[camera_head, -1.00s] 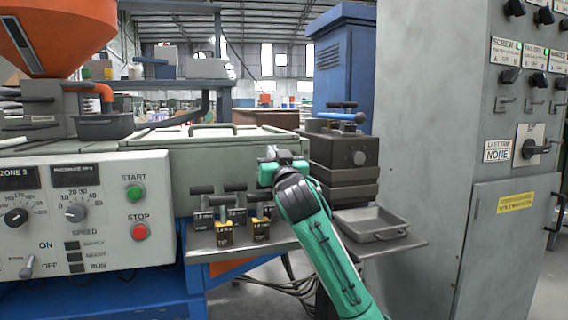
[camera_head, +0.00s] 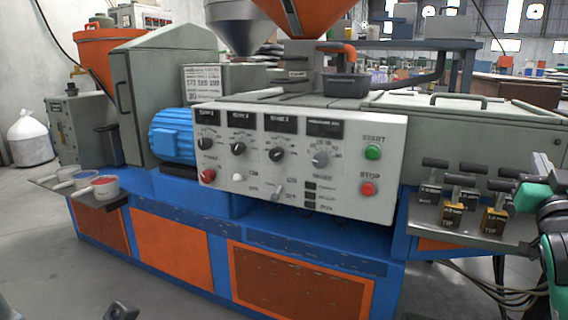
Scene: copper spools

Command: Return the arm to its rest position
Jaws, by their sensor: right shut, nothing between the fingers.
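My right gripper (camera_head: 546,184) is at the right edge, with its green and black arm partly cut off by the frame. It is shut and empty. It is beside the small shelf (camera_head: 425,214) of T-handled tools; whether it touches any tool cannot be told. A small dark grey part (camera_head: 121,311) pokes in at the bottom left; it may belong to my left arm, but its jaws cannot be made out.
The extruder machine's control panel (camera_head: 298,160) fills the middle. T-handled tools with yellow-marked blocks (camera_head: 494,220) stand on the shelf. Several small cups (camera_head: 104,187) sit on a left ledge. A white sack (camera_head: 29,140) stands far left. The floor in front is open.

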